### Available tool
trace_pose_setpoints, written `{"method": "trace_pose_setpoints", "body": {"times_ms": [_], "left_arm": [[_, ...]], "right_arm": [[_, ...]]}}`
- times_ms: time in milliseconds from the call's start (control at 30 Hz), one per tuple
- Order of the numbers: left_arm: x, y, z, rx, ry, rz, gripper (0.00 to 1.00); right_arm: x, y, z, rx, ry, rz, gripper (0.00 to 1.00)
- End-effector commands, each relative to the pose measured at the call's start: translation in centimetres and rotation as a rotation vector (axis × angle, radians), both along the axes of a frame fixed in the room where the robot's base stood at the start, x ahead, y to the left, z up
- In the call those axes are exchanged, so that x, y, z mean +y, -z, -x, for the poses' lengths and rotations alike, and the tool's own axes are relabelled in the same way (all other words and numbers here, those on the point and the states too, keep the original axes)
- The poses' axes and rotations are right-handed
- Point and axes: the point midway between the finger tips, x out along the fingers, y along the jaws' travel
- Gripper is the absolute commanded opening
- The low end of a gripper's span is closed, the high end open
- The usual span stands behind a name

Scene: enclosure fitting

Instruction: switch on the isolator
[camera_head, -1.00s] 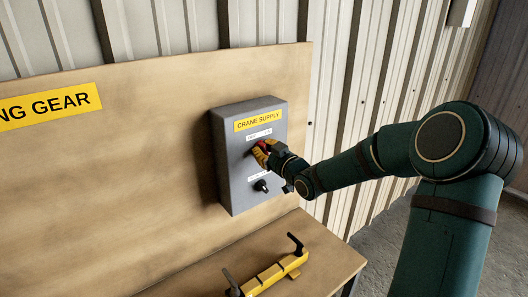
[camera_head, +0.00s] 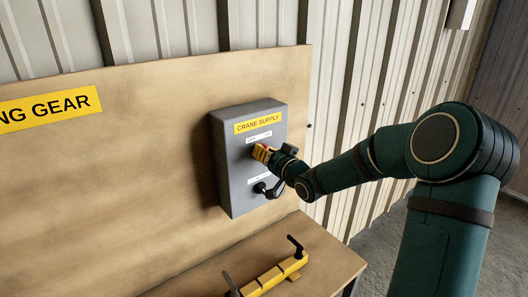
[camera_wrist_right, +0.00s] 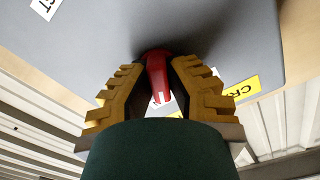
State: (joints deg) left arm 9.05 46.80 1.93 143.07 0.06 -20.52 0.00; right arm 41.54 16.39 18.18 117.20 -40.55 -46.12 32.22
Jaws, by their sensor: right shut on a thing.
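The grey enclosure (camera_head: 232,160) labelled CRANE SUPPLY is fixed to the wooden board. My right gripper (camera_head: 262,153), with yellow fingers, is at the upper part of its front face. In the right wrist view, the gripper (camera_wrist_right: 160,82) has its ridged fingers on either side of the red isolator handle (camera_wrist_right: 157,66) and is shut on it. The gripper mostly hides the handle in the head view. A white label (camera_head: 258,137) sits above the handle; its lettering is too small to read surely. My left gripper is not in view.
A black knob (camera_head: 260,187) is low on the enclosure, close below my right wrist. A yellow bar with black upright handles (camera_head: 270,278) lies on the wooden ledge (camera_head: 318,262).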

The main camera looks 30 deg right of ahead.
Motion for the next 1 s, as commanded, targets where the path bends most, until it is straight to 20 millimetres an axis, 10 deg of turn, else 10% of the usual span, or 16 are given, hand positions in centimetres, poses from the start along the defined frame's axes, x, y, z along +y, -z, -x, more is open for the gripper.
{"method": "trace_pose_setpoints", "body": {"times_ms": [633, 667, 733, 1000], "left_arm": [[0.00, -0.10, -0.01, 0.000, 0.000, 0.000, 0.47], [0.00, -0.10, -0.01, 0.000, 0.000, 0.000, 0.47], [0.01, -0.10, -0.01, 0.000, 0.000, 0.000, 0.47], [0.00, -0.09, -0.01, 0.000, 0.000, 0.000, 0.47]], "right_arm": [[0.01, -0.23, -0.07, -0.002, 0.000, -0.048, 0.00], [0.01, -0.23, -0.07, -0.002, 0.000, -0.048, 0.27], [0.00, -0.19, -0.06, -0.001, -0.001, -0.048, 0.46], [-0.01, -0.08, -0.01, 0.002, 0.000, -0.048, 0.46]]}}
